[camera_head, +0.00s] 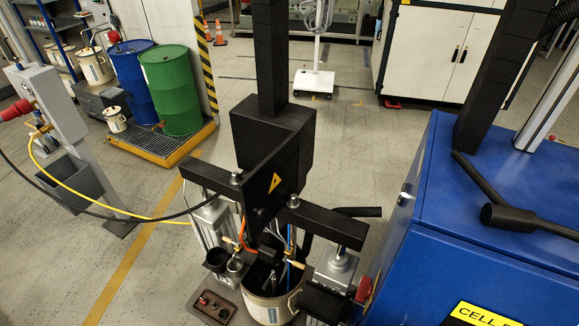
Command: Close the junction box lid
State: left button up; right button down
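A black box (258,128) sits on the black column at the centre and appears to be the junction box. A dark panel with a yellow warning triangle (275,183) slants out at its front. It looks like the lid standing partly open, but its hinge and the box's inside are hard to make out. Neither of my grippers shows in the head view, so nothing is seen touching the box or the panel.
Below the box stands the drum pump, with a black crossbeam (327,222), hoses and an open drum (270,308). A blue cabinet (480,240) fills the right. A grey post box (50,103) stands left. Green (171,90) and blue drums stand behind. Floor between is clear.

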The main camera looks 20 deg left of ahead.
aim_at(264, 191)
jog(key=u, duration=0.7)
jog(key=k, duration=0.1)
